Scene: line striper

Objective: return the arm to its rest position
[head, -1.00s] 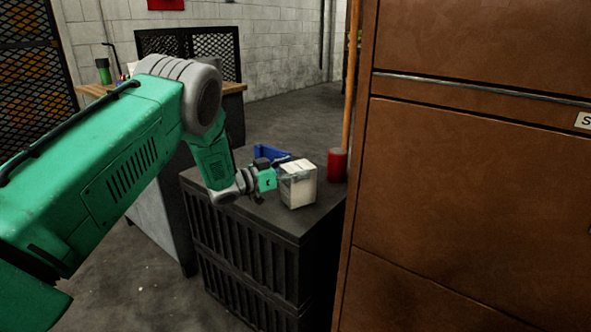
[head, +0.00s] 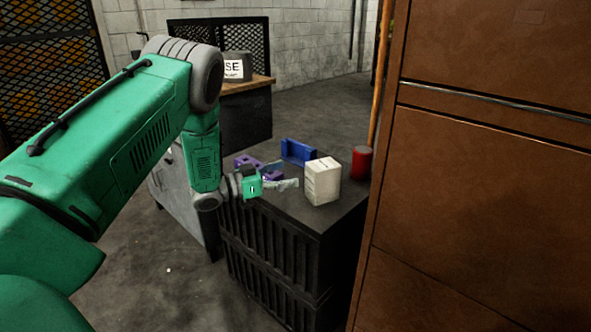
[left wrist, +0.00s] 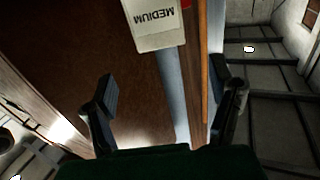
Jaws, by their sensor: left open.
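My left arm (head: 120,130) comes in from the left in the head view, bent down at the elbow. Its gripper (head: 280,184) is at the left part of the black crate's top, left of a white box (head: 323,181) and apart from it. In the left wrist view the two fingers (left wrist: 165,105) are spread wide with nothing between them. The white box, marked MEDIUM (left wrist: 157,22), shows beyond the fingertips. My right gripper is in neither view.
The black crate (head: 290,262) also bears a red can (head: 362,162), a blue bin (head: 298,151) and a purple part (head: 247,161). A tall brown cabinet (head: 480,180) stands close at the right. A workbench (head: 247,86) is behind. Open floor (head: 150,275) lies at lower left.

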